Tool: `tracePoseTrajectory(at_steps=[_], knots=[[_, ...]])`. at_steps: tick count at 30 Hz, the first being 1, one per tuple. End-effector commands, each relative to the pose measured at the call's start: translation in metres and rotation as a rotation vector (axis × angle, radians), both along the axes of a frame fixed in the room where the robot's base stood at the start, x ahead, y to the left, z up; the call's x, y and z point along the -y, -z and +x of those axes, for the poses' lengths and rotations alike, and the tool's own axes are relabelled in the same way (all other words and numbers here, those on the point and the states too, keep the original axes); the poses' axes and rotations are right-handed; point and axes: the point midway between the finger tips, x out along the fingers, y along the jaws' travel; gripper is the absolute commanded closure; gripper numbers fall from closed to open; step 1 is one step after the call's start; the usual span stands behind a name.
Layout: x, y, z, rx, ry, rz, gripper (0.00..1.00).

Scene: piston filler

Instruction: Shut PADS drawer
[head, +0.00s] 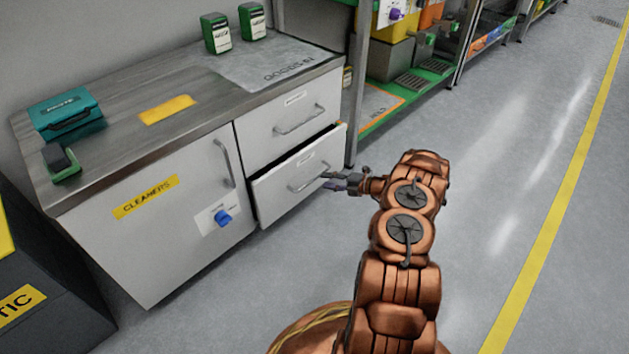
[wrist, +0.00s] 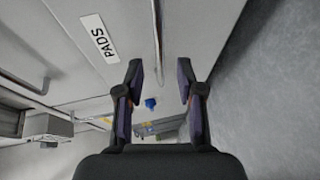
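The PADS drawer (head: 278,195) is the lower drawer of the grey cabinet, and it stands partly pulled out. Its white PADS label (wrist: 99,39) is readable in the wrist view. Its bar handle (head: 308,178) also shows in the wrist view (wrist: 157,45), in line with the gap between my fingers. My gripper (head: 326,180) is at the right end of the handle in the head view. In the wrist view my gripper (wrist: 159,72) is open, its two fingers apart. I cannot tell whether a finger touches the handle or drawer front.
The upper drawer (head: 290,118) looks shut. A green-edged shelf rack (head: 385,112) stands right of the cabinet. The grey floor (head: 510,170) to the right is clear.

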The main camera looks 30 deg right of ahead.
Motion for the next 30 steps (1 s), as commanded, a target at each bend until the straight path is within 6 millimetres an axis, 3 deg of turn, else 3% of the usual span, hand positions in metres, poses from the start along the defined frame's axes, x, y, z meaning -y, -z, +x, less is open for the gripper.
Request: tracePoseTrajectory(at_steps=[12,23,30], knots=[[-0.031,0.011,0.042,0.0,-0.003,-0.003,0.63],[-0.034,0.011,0.046,-0.001,0.0,-0.002,0.63],[-0.034,0.011,0.046,0.0,0.0,-0.002,0.86]])
